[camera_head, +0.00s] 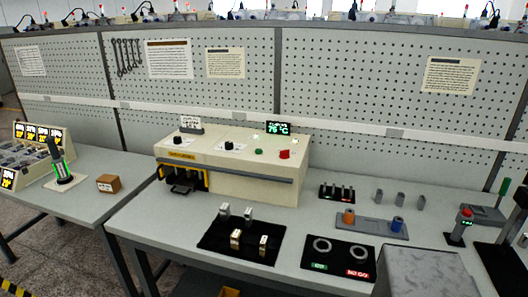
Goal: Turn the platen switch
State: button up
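A cream machine (240,167) stands on the grey table, with a lit green display (278,127) on top that seems to read 75 °C. Its sloped top panel carries a left black knob (178,139), a right black knob (229,146), a green button (258,152) and a red button (285,154). The labels beside them are too small to read, so I cannot tell which control is the platen switch. A dark opening with black parts (183,182) is at the machine's front left. I cannot make out my gripper in this view.
A black mat (215,249) with metal blocks and a black tray (345,250) with two rings lie in front of the machine. A grey tray (372,228) holds orange and blue spools. A red-topped post (461,225) stands right. A pegboard wall (350,85) closes the back.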

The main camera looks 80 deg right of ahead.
aim_at(284, 154)
jog(key=u, duration=0.45)
jog(key=k, duration=1.7)
jog(key=z, duration=0.6)
jog(key=i, duration=0.95)
